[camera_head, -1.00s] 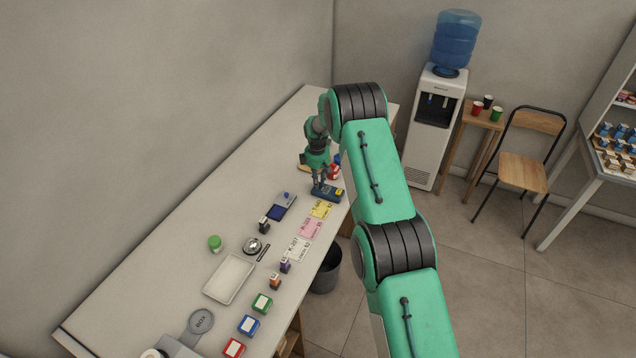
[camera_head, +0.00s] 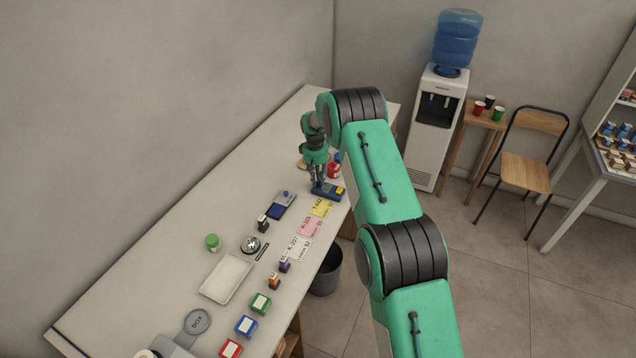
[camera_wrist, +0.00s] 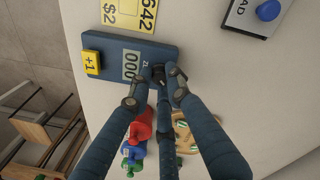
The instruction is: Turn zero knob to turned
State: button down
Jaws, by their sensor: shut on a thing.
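The blue counter device (camera_head: 328,192) lies on the counter near its front edge, and it also fills the upper left of the wrist view (camera_wrist: 119,74). It has a yellow +1 button (camera_wrist: 91,62) and a display (camera_wrist: 131,64) reading 000. The dark zero knob (camera_wrist: 158,71) is at the device's other end, partly hidden by my fingers. My gripper (camera_head: 318,184) reaches down onto that end. In the wrist view its slim fingers (camera_wrist: 157,92) close around the knob, shut on it. The knob's turn angle is hard to see.
Yellow (camera_head: 322,208) and pink (camera_head: 311,227) price cards lie beside the device. A blue-grey pad (camera_head: 281,205) lies to the left. Red, blue and green pieces (camera_wrist: 139,130) and a wooden board (camera_wrist: 190,137) are close to my fingers.

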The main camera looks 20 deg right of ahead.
jog(key=m+b, duration=0.1)
jog(key=m, duration=0.3)
jog(key=shift+f+m, duration=0.1)
jog(key=shift+m, duration=0.2)
jog(key=m, duration=0.4)
jog(key=shift+g+b, duration=0.3)
jog(key=shift+b, duration=0.05)
jog(key=c, duration=1.6)
grip_release()
jog(key=shift+w+a+r, duration=0.1)
jog(key=shift+r, duration=1.9)
jog(key=shift+w+a+r, duration=0.1)
jog(key=shift+a+r, duration=0.05)
jog(key=shift+r, duration=1.9)
jog(key=shift+w+a+r, duration=0.1)
jog(key=shift+r, duration=1.9)
